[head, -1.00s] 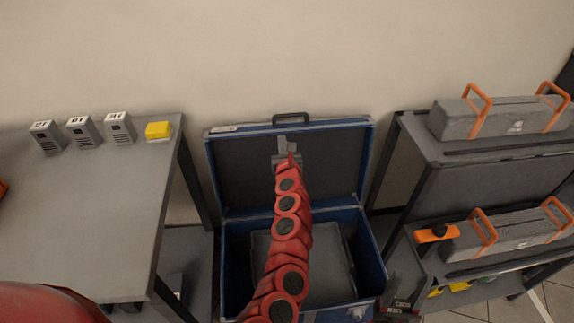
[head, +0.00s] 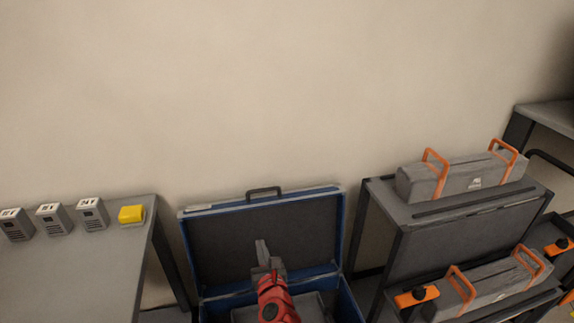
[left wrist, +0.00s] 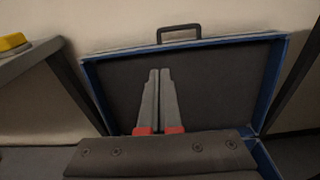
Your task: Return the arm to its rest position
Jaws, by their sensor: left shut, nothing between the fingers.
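My left arm (head: 275,300), red with dark round joints, reaches up from the bottom of the head view. Its gripper (head: 262,248) is in front of the open lid of a blue case (head: 215,238) and is shut and empty. In the left wrist view the two grey fingers (left wrist: 159,75) lie side by side against the dark lid lining (left wrist: 215,85), with red parts at their bases. I cannot tell whether the fingertips touch the lining. My right gripper does not show in the head view now.
A grey table (head: 70,275) on the left holds several grey boxes (head: 92,214) and a yellow block (head: 132,214). A dark shelf rack (head: 430,250) on the right carries grey cases with orange handles (head: 465,177). The wall behind is bare.

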